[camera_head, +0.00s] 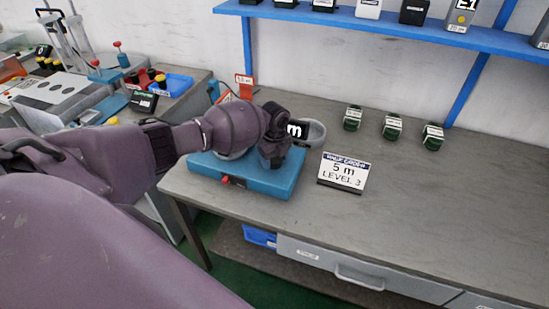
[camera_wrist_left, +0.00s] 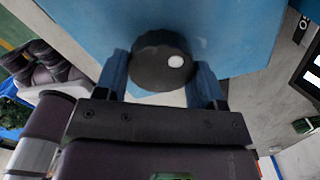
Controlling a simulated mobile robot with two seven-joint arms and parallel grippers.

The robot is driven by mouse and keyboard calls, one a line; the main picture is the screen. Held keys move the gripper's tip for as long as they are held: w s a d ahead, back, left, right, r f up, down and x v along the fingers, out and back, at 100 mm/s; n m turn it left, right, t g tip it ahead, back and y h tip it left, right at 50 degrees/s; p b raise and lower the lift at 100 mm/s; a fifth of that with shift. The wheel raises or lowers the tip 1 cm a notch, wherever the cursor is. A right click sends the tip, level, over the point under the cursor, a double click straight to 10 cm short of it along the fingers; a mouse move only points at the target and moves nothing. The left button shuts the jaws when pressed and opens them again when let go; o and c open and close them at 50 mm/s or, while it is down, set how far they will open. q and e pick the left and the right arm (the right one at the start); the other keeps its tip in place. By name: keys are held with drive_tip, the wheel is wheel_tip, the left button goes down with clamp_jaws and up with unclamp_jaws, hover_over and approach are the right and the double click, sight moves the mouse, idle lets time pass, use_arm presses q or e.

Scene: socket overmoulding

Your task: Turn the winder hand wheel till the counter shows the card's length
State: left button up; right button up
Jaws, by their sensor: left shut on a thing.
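The winder's blue base (camera_head: 255,182) stands on the grey bench, with a red part on its front side. My left gripper (camera_head: 272,152) is over the base and hides much of the winder. In the left wrist view, the fingers of my left gripper (camera_wrist_left: 160,82) are shut on either side of a dark round hand wheel (camera_wrist_left: 150,62) with a pale dot. The counter display (camera_head: 298,130) shows only an "m" beside my gripper; its digits are hidden. The card (camera_head: 344,171) stands right of the winder and reads "5 m LEVEL 3". My right gripper is not in view.
Several dark green coils (camera_head: 392,127) stand on the bench to the right. A blue shelf (camera_head: 400,24) with small boxes runs along the wall above. A side bench with a blue tray (camera_head: 178,84) is at the left. The bench's front right is clear.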

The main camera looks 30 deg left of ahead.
sight(275, 159)
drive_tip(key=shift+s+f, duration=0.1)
use_arm(q)
drive_tip(key=o, duration=0.9)
drive_tip(key=shift+o, duration=0.2)
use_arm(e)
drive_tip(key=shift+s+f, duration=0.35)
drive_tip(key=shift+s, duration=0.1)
use_arm(q)
drive_tip(key=shift+r, duration=0.1)
wheel_tip(275, 159, up, 11)
drive_tip(key=shift+f+p, duration=0.2)
drive_tip(key=shift+p, duration=0.1)
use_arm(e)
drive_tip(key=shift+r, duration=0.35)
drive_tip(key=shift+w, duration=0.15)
